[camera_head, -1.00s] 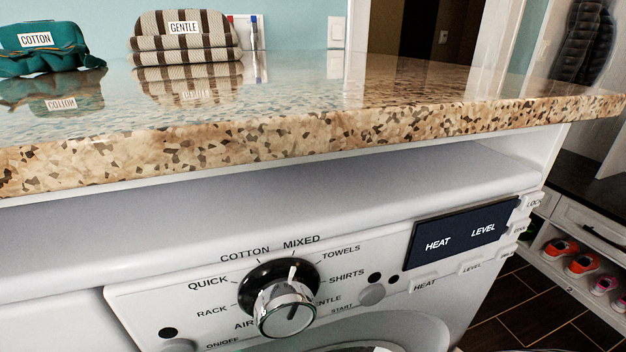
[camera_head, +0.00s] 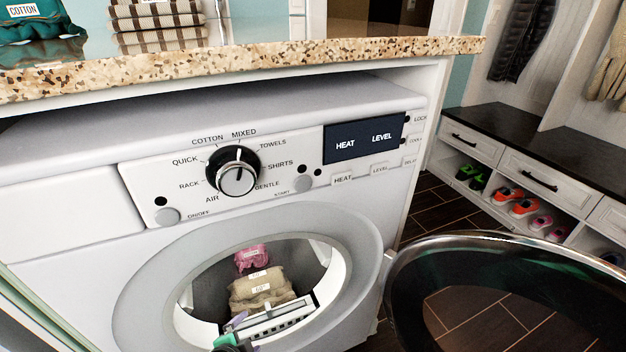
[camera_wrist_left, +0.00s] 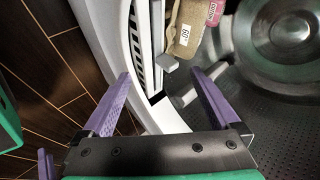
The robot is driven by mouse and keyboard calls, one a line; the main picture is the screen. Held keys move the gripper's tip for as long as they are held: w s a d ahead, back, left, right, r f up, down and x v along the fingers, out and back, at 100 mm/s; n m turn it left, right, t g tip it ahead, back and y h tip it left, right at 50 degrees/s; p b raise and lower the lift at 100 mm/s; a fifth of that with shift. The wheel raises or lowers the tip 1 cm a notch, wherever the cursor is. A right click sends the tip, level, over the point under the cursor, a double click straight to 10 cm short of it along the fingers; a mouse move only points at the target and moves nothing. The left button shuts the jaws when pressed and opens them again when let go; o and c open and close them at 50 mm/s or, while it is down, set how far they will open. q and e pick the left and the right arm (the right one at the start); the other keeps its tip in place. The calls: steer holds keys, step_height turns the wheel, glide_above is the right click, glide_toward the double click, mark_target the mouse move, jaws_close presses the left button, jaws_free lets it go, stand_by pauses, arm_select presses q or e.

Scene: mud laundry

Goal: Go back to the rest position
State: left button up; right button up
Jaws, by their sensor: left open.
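My left gripper (camera_head: 236,322) shows at the bottom of the head view, in front of the machine's round opening, with only its purple and green tip parts visible. In the left wrist view its two purple fingers (camera_wrist_left: 160,76) are spread apart with nothing held between them. One finger is over the opening's white rim (camera_wrist_left: 138,60), the other over the drum side.
The white machine's round door (camera_head: 500,300) stands open to the right. Inside the drum are a beige folded cloth (camera_head: 262,285), a pink cloth (camera_head: 252,257) and a white slotted rack (camera_head: 275,322). A granite counter (camera_head: 250,58) overhangs above. Shoe cubbies stand at the right.

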arm_select(q)
steer(key=s+a+r+n+g, duration=0.5)
steer(key=s+a+r+n, duration=0.2)
steer(key=s+n, duration=0.4)
steer(key=s+f+n+g+p, duration=0.1)
steer(key=s+f+g+p, duration=0.2)
steer(key=f, duration=2.2)
steer(key=s+a+r+p, duration=0.1)
steer(key=s+r+p, duration=0.4)
steer(key=p, duration=0.5)
steer(key=s+a+r+y+p, duration=0.1)
steer(key=s+r+p, duration=0.3)
steer(key=s+p, duration=0.5)
steer(key=shift+s+a+r+p, duration=0.35)
steer(key=shift+s+a, duration=0.05)
steer(key=shift+a, duration=0.25)
steer(key=shift+f, duration=0.3)
steer(key=shift+c, duration=0.3)
arm_select(e)
steer(key=s+d+r, duration=0.3)
steer(key=s+r, duration=0.6)
steer(key=s, duration=0.4)
steer(key=shift+s+r+n, duration=0.15)
steer(key=shift+r+n, duration=0.05)
steer(key=shift+n, duration=0.1)
